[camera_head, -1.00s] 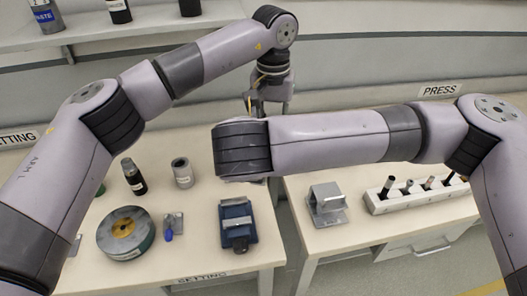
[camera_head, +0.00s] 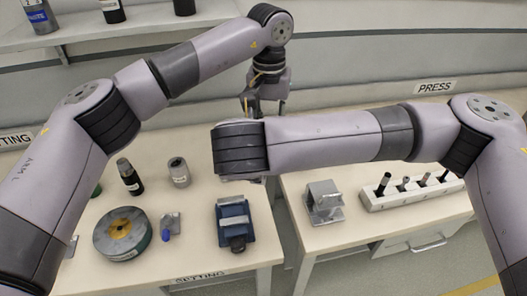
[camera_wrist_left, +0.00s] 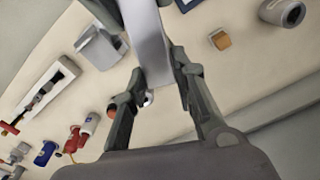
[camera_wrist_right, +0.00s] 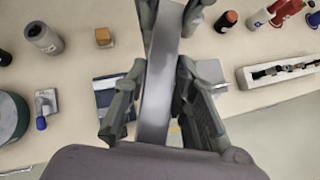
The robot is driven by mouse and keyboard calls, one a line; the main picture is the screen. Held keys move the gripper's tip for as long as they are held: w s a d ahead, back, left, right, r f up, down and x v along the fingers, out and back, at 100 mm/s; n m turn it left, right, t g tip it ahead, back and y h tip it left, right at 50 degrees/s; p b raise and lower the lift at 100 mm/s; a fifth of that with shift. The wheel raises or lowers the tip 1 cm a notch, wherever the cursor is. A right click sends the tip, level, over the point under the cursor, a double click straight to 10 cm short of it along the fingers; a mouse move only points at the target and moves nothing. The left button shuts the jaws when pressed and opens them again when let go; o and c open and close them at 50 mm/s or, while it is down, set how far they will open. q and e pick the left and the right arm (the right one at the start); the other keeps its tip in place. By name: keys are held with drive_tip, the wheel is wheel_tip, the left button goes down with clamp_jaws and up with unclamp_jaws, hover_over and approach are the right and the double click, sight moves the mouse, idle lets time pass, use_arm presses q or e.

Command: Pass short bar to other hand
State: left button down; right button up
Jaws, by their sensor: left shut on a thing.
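The short bar, a flat grey metal strip, runs between my two grippers in the left wrist view (camera_wrist_left: 150,50) and in the right wrist view (camera_wrist_right: 160,85). My left gripper (camera_wrist_left: 160,78) is shut on it; in the head view it hangs at the top middle (camera_head: 262,105). My right gripper (camera_wrist_right: 161,75) has one finger on each side of the bar, very close to its edges; whether they press on it I cannot tell. In the head view the right gripper and most of the bar are hidden behind my right arm.
Below are two light tables with a gap between them. The left one holds a round grey and gold disc (camera_head: 122,233), a blue vise-like block (camera_head: 233,222) and small cylinders. The right one holds a metal fixture (camera_head: 324,203) and a white rack (camera_head: 412,192) with dark pegs.

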use_arm(q)
drive_tip(key=c, duration=1.2)
unclamp_jaws()
drive_tip(key=shift+a, duration=0.3)
drive_tip(key=shift+c, duration=0.2)
drive_tip(key=shift+d, duration=0.1)
